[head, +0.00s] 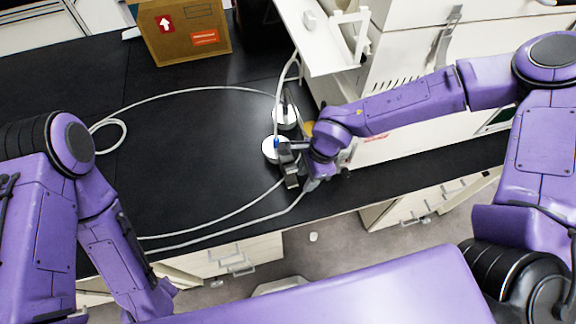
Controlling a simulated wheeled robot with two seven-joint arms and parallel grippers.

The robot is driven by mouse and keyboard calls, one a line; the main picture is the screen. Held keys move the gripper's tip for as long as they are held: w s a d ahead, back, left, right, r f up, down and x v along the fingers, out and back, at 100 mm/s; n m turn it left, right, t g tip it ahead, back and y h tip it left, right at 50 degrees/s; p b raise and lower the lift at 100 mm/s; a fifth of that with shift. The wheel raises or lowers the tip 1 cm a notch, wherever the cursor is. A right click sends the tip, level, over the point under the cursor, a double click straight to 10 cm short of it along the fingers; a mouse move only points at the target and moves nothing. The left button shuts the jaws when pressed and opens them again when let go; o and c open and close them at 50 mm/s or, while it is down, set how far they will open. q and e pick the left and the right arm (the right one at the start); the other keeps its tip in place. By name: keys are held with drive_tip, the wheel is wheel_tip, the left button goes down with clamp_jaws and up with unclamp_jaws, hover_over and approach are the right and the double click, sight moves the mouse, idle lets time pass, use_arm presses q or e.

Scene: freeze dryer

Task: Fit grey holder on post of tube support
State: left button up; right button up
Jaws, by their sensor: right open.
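Two round white bases (285,116) and (271,149) stand on the black bench top near the white machine. They look like the feet of the tube support; a thin dark post rises from the far one, and a small blue part shows at the near one. My right gripper (287,166) is open, its fingers beside the near base. I cannot tell whether it touches anything. The grey holder cannot be told apart from the grey gripper parts at this size. My left arm comes in at the left; its gripper is out of view.
A pale tube (190,89) loops over the bench and runs up beside the white machine (405,50). A cardboard box (185,32) stands at the back. The middle of the black bench top (190,150) is clear. Drawers lie below the front edge.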

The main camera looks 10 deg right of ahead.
drive_tip(key=b+x, duration=0.8)
drive_tip(key=shift+a+f+b, duration=0.15)
drive_tip(key=shift+f+b, duration=0.1)
drive_tip(key=shift+b, duration=0.05)
drive_tip(key=shift+w+a+f, duration=0.1)
drive_tip(key=shift+f, duration=0.1)
clamp_jaws()
idle(1.1)
unclamp_jaws()
